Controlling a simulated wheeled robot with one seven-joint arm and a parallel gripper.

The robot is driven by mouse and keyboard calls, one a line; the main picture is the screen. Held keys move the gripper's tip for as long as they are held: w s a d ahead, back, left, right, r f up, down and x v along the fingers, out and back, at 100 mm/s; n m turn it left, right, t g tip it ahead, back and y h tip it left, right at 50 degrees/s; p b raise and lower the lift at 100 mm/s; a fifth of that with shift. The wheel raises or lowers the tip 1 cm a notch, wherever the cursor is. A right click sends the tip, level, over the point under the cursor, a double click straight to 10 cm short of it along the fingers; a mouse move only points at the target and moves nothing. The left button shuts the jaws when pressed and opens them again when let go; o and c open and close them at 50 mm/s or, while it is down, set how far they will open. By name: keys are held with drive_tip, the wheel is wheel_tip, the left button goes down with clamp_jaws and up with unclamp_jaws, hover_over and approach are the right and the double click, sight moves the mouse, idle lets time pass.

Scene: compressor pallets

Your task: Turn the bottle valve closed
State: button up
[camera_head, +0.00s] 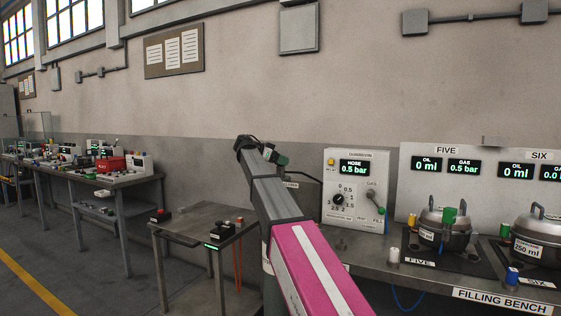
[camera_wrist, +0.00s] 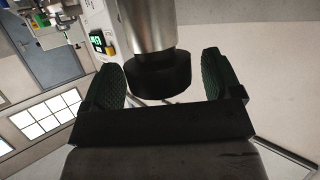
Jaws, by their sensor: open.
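In the wrist view a black round knob (camera_wrist: 158,78), which looks like the bottle valve, sits on the end of a silver cylinder (camera_wrist: 146,26). My gripper (camera_wrist: 160,62) is open, with one green ribbed pad on each side of the knob. In the head view my gripper (camera_head: 275,155) is at the end of my arm, left of the hose console. The valve is hidden there behind my arm. A grey upright body (camera_head: 269,290), perhaps the bottle, shows only partly beside the arm.
The hose console (camera_head: 357,205) and the filling bench (camera_head: 400,268) with two metal compressors stand to the right. A small metal table (camera_head: 206,220) stands left of my arm. A longer workbench (camera_head: 130,181) is further left, with open floor before it.

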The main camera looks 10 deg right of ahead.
drive_tip(key=v, duration=1)
drive_tip(key=shift+a, duration=0.35)
drive_tip(key=shift+s, duration=0.1)
